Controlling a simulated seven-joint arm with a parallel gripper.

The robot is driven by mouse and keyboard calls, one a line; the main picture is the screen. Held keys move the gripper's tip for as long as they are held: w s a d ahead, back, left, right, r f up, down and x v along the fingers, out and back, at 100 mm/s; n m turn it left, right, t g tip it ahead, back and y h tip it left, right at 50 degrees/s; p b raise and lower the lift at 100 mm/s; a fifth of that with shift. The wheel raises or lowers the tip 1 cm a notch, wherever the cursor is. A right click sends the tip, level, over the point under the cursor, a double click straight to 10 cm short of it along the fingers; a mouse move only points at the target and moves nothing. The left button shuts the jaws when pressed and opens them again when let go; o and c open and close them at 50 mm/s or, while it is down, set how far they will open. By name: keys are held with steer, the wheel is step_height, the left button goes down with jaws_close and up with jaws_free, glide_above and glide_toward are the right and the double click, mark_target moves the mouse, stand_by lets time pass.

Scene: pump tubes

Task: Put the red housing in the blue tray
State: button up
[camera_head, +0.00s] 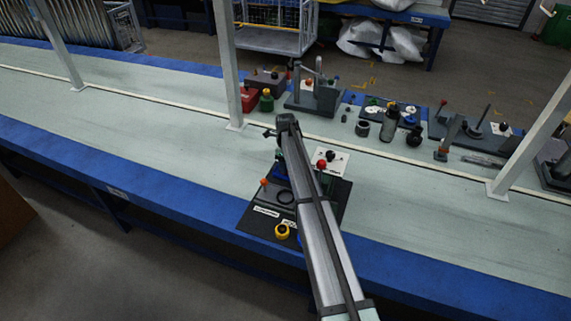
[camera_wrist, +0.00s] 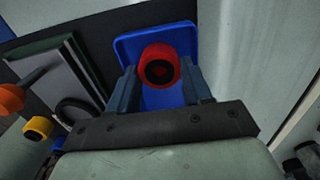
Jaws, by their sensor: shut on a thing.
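The red housing (camera_wrist: 167,50), a round red part with a dark bore, sits between the two fingers of my gripper (camera_wrist: 161,78) in the wrist view. My gripper is shut on it. The blue tray (camera_wrist: 129,45) lies behind and below the housing in that view, so the housing is over the tray; I cannot tell whether it touches the tray floor.
A black board (camera_head: 256,221) holds a yellow ring part (camera_head: 282,231), a dark ring and an orange-tipped tool (camera_head: 263,182). A white plate with a red knob (camera_head: 321,164) stands to the right. Several fixtures line the back. The bench at left is clear.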

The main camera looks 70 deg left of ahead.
steer(key=shift+f, duration=0.1)
steer(key=o, duration=1.1)
step_height(320, 180, up, 12)
stand_by(0.4)
